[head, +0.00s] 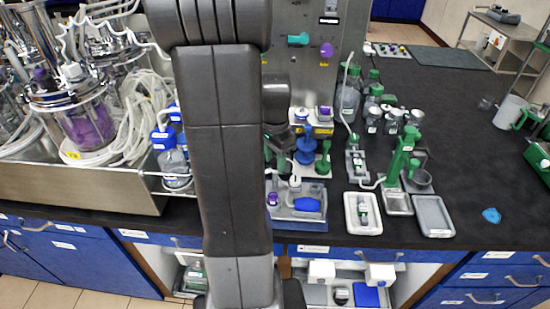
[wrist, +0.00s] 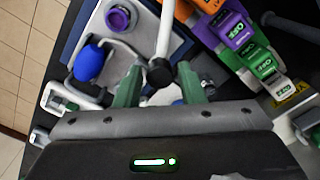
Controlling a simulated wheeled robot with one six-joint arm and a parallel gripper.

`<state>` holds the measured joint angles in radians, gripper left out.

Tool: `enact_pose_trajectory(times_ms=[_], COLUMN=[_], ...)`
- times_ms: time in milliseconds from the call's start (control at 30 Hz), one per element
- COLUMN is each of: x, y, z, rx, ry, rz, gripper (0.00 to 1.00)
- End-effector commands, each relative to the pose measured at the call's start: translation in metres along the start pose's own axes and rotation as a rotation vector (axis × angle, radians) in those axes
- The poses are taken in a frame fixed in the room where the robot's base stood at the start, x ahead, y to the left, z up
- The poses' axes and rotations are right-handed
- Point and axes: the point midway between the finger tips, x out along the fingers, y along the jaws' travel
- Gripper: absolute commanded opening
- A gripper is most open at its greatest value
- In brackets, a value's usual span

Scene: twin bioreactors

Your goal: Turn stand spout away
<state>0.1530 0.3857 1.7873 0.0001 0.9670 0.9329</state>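In the wrist view, a white spout arm (wrist: 165,35) with a black round end (wrist: 160,73) reaches between the two green fingers of my gripper (wrist: 160,82). The fingers stand apart on either side of it. Whether either one touches it, I cannot tell. In the head view, a white spout piece (head: 295,183) shows by the grey tray (head: 285,212) in front of my arm. My arm hides much of the gripper there. A green stand (head: 401,158) rises at the right, with a pale tube at its foot. Which stand the task names is not labelled.
The tray holds a blue bulb (head: 307,204), also in the wrist view (wrist: 90,65), and a purple cap (wrist: 118,18). Blue and green holders (head: 305,150) stand close behind. Bottles (head: 348,100) and trays (head: 433,216) stand at right. The black bench is open farther right.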

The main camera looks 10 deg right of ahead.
Motion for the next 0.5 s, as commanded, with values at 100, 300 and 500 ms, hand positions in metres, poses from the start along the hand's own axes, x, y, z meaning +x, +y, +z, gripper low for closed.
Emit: enact_pose_trajectory(times_ms=[100,300,500], x=[0.0,0.0,-0.017], y=[0.0,0.0,-0.001], z=[0.0,0.0,0.0], rx=[-0.001,-0.001,-0.001], ry=[0.0,0.0,0.002], rz=[0.0,0.001,-0.003], gripper=[0.46,0.46,0.46])
